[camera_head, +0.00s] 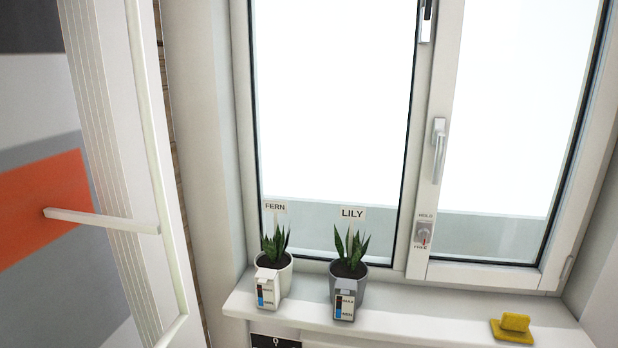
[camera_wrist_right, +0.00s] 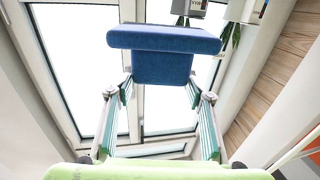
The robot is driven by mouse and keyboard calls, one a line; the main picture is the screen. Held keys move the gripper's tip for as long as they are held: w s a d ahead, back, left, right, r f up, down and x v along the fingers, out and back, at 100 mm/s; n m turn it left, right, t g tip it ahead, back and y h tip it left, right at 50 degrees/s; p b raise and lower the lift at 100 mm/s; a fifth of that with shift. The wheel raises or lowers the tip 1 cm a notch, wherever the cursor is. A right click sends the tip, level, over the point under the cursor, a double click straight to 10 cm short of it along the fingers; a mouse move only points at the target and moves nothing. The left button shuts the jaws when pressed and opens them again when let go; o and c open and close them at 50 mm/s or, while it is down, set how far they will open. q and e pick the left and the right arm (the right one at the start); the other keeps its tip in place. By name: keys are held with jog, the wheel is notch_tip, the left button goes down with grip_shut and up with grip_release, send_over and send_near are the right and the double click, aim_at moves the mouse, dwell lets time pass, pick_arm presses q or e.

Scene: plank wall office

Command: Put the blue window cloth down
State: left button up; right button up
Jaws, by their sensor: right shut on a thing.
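The blue window cloth (camera_wrist_right: 163,42) shows in the right wrist view as a thick blue pad with a block-like part. My right gripper (camera_wrist_right: 160,78) is shut on that block, one finger on each side. The cloth is held in the air, with the window behind it in that view. Neither gripper shows in the head view, and the cloth does not show there. My left gripper is in no view.
The white windowsill (camera_head: 420,334) carries a FERN pot (camera_head: 284,277), a LILY pot (camera_head: 357,275) and a yellow block-shaped item (camera_head: 513,327) at the right. The sill is bare between LILY and the yellow item. A window handle (camera_head: 438,150) and a HOLD/FREE knob (camera_head: 423,233) stick out.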

jog(key=s+f, duration=0.2)
jog(key=s, duration=0.7)
jog(key=shift+a+f, duration=0.3)
jog(key=shift+f, duration=0.1)
